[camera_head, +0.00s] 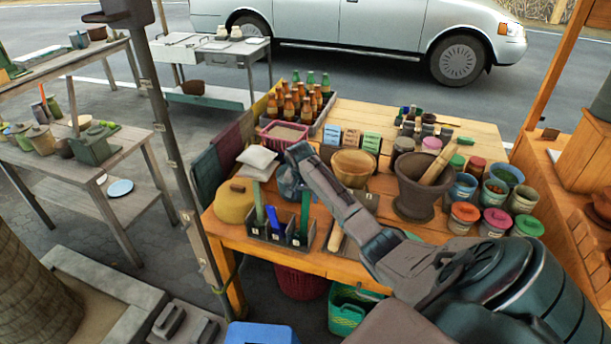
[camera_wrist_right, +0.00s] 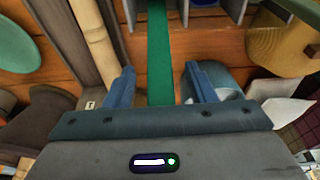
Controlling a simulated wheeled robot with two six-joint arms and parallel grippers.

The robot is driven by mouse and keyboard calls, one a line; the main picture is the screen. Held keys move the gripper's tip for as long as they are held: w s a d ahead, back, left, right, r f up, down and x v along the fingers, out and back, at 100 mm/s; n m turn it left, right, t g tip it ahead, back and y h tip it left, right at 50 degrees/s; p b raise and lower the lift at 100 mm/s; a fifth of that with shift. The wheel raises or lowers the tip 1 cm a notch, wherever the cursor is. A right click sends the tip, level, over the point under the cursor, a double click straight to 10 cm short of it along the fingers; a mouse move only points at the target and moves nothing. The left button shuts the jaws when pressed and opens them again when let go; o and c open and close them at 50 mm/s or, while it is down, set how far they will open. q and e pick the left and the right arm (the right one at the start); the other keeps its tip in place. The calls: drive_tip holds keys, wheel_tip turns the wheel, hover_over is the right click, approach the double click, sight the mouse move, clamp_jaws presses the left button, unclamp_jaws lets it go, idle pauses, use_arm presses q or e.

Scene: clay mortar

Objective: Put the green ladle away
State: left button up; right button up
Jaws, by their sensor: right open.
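The green ladle shows in the head view as a narrow green strip (camera_head: 305,212) at the right end of a grey slotted holder (camera_head: 268,236) at the table's front left. In the right wrist view, the green strip (camera_wrist_right: 159,55) runs from a slot of the holder (camera_wrist_right: 191,18) to between my fingers. My right gripper (camera_head: 289,183) is over the table just behind the holder. Its blue fingers (camera_wrist_right: 163,88) are apart, one on each side of the strip, with gaps visible. The strip's near end is hidden by the gripper body. My left gripper is not in view.
A wooden rolling pin (camera_head: 336,234) lies beside the holder. A yellow lidded pot (camera_head: 235,202) and a white sack (camera_head: 257,161) stand at the left. A wooden bowl (camera_head: 353,168), a mortar (camera_head: 414,190) and several paint cans (camera_head: 463,217) crowd the right. Bottles fill the back.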

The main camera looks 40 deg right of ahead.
drive_tip(key=b+v, duration=0.3)
drive_tip(key=v, duration=0.7)
drive_tip(key=shift+a+r, duration=0.1)
